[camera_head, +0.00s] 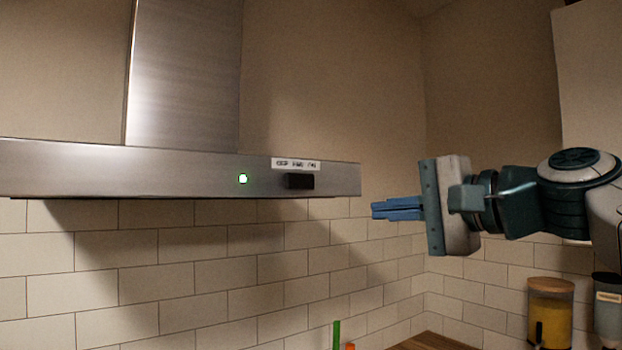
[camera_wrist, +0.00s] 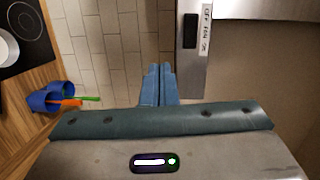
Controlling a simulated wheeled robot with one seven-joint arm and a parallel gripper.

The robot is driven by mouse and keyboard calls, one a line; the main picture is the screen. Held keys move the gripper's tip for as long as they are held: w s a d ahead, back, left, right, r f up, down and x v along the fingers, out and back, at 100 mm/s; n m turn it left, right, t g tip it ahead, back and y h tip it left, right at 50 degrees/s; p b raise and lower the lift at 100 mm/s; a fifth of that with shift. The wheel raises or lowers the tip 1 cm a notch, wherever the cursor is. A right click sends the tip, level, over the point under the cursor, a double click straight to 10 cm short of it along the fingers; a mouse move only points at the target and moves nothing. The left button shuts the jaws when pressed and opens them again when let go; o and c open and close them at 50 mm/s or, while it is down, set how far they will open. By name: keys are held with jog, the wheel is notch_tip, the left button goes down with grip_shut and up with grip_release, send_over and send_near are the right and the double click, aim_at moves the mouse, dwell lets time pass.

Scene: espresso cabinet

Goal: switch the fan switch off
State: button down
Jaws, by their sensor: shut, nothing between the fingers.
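The fan switch (camera_head: 299,181) is a small black block on the front edge of the steel range hood (camera_head: 70,170). A white label (camera_head: 296,164) sits just above it, and a green light (camera_head: 242,178) glows to its left. In the wrist view the switch (camera_wrist: 190,31) is beside the label (camera_wrist: 206,30). My gripper (camera_head: 375,211) has blue fingers held together, with nothing between them. In the head view it is to the right of the hood's right end and slightly lower than the switch. The fingertips also show in the wrist view (camera_wrist: 158,68), apart from the switch.
The white tiled wall (camera_head: 160,260) is behind the hood. A yellow jar with a wooden lid (camera_head: 550,315) stands at the lower right. The wrist view shows a blue cup (camera_wrist: 40,100) on the wooden counter and a black cooktop (camera_wrist: 25,45). Space around the fingers looks clear.

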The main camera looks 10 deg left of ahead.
aim_at(296, 180)
jog(key=shift+y, duration=0.6)
jog(key=r, duration=0.3)
jog(key=s+r, duration=0.1)
jog(key=shift+a+r, duration=0.25)
jog(key=shift+a, duration=0.05)
jog(key=shift+a, duration=0.15)
jog(key=p+x, duration=0.4)
jog(key=x, duration=0.9)
jog(key=shift+w+a+p, duration=0.2)
jog(key=shift+a+p, duration=0.1)
jog(key=shift+a, duration=0.05)
jog(key=shift+f, duration=0.1)
